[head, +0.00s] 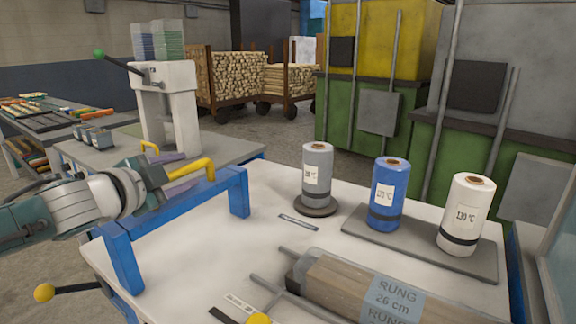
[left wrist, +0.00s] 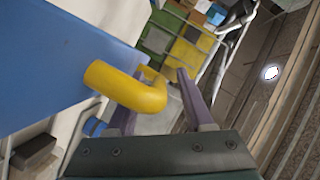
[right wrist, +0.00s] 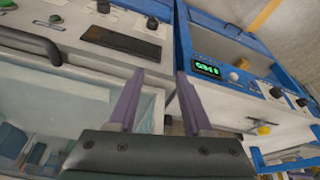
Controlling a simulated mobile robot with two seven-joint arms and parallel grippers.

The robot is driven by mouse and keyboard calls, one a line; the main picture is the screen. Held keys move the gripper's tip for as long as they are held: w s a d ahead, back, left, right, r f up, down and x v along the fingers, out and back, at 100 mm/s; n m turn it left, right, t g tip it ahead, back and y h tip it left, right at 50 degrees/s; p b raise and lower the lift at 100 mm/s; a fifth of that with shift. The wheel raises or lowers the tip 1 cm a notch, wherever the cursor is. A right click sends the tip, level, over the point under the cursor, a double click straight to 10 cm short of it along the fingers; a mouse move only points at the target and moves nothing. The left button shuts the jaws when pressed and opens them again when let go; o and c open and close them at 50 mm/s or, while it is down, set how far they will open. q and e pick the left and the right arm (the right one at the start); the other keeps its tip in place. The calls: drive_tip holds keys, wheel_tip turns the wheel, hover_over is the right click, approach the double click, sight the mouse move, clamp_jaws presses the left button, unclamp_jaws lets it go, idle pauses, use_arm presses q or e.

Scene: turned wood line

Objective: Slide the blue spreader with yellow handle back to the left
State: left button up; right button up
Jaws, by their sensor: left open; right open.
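The blue spreader (head: 185,205) stands as a raised bar on legs across the left part of the white table. Its yellow handle (head: 197,168) rises from the bar. My left gripper (head: 178,172) reaches in from the left at the handle, jaws open. In the left wrist view, the handle (left wrist: 125,88) bends in front of the open left gripper (left wrist: 158,92), partly between the fingers; whether it touches them I cannot tell. The blue bar (left wrist: 60,60) fills the left there. My right gripper (right wrist: 160,75) is open and empty, away from the spreader, near machine panels.
Grey, blue and white spools (head: 317,170) (head: 388,195) (head: 467,215) stand at the back and right of the table (head: 275,255). A wrapped wood bundle (head: 350,285) labelled RUNG 26 cm lies at the front. A grey lever stand (head: 168,105) is behind on the left.

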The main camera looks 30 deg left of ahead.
use_arm(q)
drive_tip(key=p+v, duration=0.1)
drive_tip(key=v, duration=0.8)
drive_tip(key=shift+s+p, duration=0.35)
drive_tip(key=shift+p, duration=0.05)
drive_tip(key=shift+d+r, duration=0.15)
